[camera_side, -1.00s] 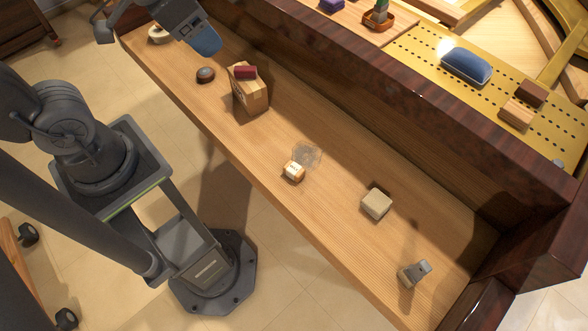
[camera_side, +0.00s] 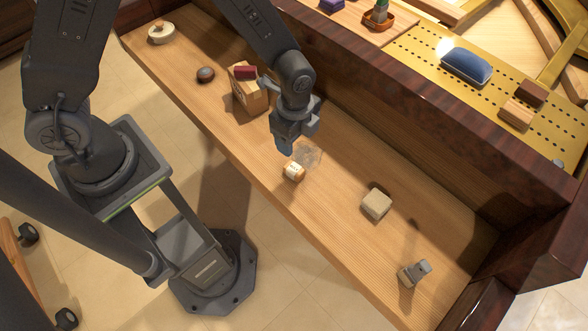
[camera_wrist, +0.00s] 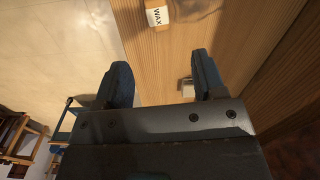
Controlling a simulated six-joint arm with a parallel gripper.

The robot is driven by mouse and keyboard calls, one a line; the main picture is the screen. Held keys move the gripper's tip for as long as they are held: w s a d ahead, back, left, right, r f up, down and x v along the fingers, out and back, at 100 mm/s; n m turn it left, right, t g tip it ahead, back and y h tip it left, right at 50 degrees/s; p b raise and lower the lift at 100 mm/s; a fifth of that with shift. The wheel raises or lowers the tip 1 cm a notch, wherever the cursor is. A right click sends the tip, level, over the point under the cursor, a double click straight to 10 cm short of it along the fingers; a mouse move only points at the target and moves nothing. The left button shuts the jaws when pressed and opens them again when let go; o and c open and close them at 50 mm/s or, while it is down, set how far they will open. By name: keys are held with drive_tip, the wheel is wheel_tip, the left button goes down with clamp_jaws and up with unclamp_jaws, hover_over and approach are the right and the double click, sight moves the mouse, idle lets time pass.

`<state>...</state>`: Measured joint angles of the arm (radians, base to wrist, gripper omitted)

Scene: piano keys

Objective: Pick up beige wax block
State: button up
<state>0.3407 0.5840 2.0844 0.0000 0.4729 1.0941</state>
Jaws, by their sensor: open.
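A small beige-tan block with a white label (camera_side: 294,171) lies on the wooden keyboard ledge (camera_side: 335,235). In the wrist view its label (camera_wrist: 157,17) reads WAX, at the top edge, and part of the block is cut off. My gripper (camera_side: 285,147) hangs above the ledge, up and slightly left of the block in the side view, apart from it. In the wrist view my gripper (camera_wrist: 163,75) has its two blue fingers spread, and the block lies beyond their tips. Nothing is held.
A plain beige cube (camera_side: 376,204) and a grey metal piece (camera_side: 413,272) lie farther right. A cardboard box (camera_side: 250,95) with a red item on top (camera_side: 244,72) stands close to my arm. A dark wooden wall (camera_side: 400,145) runs behind.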

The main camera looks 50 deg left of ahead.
sight(294, 168)
wheel_tip(294, 168, down, 13)
drive_tip(key=shift+s+f, duration=0.1)
drive_tip(key=shift+s, duration=0.05)
idle(0.4)
drive_tip(key=shift+c, duration=0.2)
drive_tip(key=c, duration=1)
drive_tip(key=shift+r, duration=0.2)
